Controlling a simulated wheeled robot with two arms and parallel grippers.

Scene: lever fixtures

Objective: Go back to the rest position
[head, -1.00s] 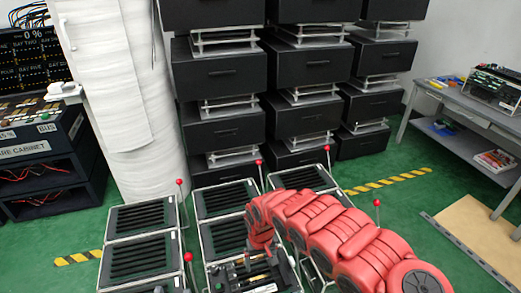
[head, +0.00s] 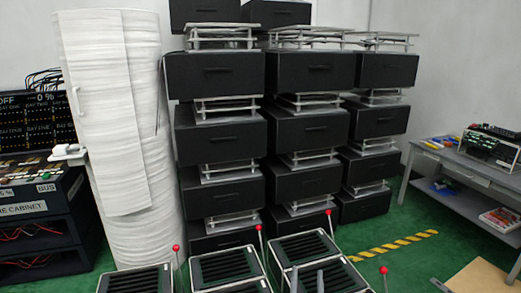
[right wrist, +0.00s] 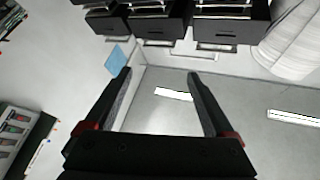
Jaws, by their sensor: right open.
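Lever fixtures with slatted black panels stand at the bottom of the head view: a left one (head: 135,279), a middle one (head: 228,268) and a right one (head: 303,246). Thin levers with red ball knobs rise beside them, such as the left knob (head: 176,248), the middle knob (head: 258,228) and the right knob (head: 328,212). The tips of my right gripper (head: 307,279) show low in front of the right fixture. In the right wrist view my right gripper (right wrist: 160,77) is open, with nothing between its fingers. My left gripper is out of view.
Stacked black drawer boxes (head: 214,75) fill the back. A white wrapped column (head: 115,120) and a dark cabinet (head: 45,230) stand at left. A grey table (head: 470,170) stands at right.

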